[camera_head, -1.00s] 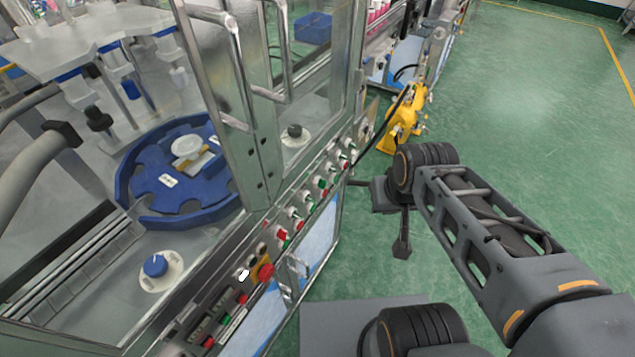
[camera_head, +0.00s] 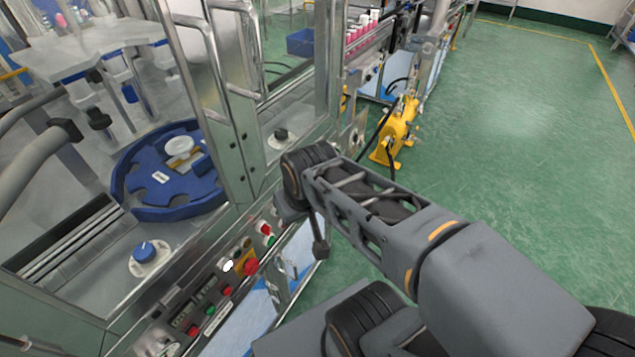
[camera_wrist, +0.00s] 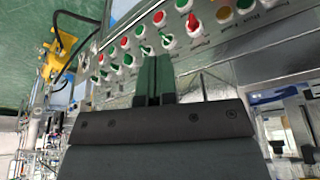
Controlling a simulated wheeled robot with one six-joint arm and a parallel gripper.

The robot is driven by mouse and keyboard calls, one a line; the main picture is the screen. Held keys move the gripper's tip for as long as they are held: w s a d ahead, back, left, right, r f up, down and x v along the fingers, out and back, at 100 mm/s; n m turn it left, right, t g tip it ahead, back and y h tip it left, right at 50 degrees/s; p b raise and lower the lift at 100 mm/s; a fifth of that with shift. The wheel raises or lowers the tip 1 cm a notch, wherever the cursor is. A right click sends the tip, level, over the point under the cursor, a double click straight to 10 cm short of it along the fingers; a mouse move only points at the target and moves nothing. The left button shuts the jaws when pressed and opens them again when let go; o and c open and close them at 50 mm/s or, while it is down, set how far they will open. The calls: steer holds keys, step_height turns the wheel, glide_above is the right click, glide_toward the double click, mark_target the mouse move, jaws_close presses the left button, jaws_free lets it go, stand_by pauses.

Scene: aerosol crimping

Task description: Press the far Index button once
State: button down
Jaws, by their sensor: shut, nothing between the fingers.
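The machine's front control panel (camera_head: 222,262) runs along the glass cabinet. In the wrist view it carries two slanting rows of buttons and switches, including a red button (camera_wrist: 158,18), a green button (camera_wrist: 139,30), another red button (camera_wrist: 192,22) and a yellow one (camera_wrist: 223,13). Their labels are too blurred to read, so I cannot tell which is the far Index button. My gripper (camera_wrist: 154,72) is shut and empty, its fingertips showing just below the button rows; contact cannot be seen. In the head view my gripper (camera_head: 320,250) hangs beside the panel, and my arm hides the panel's far part.
A red mushroom button on a yellow plate (camera_head: 249,268) sits on the nearer panel. Metal door handles (camera_head: 284,285) stick out below the panel. A yellow machine (camera_head: 396,132) stands beyond my arm. Green floor to the right is clear.

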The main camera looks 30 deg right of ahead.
steer(key=w+d+f+m+t+y+b, duration=0.1)
steer(key=w+d+f+m+y+b, duration=0.3)
steer(key=w+d+f+m+b, duration=0.75)
steer(key=w+d+f+m+t+h+b, duration=0.1)
steer(key=d+f+m+t, duration=0.3)
steer(key=d+f+m, duration=0.5)
steer(key=d+f+b, duration=0.1)
steer(key=d+f, duration=0.2)
steer(key=d, duration=0.3)
steer(key=shift+w+d+h, duration=0.15)
steer(key=shift+h, duration=0.15)
steer(key=shift+w, duration=0.1)
steer(key=w+a, duration=0.4)
steer(key=w, duration=0.3)
steer(key=shift+w+p, duration=0.3)
steer(key=shift+p, duration=0.15)
steer(key=shift+w+a+f, duration=0.1)
steer(key=shift+a, duration=0.1)
stand_by(0.4)
steer(key=shift+w+a, duration=0.15)
steer(key=shift+w, duration=0.15)
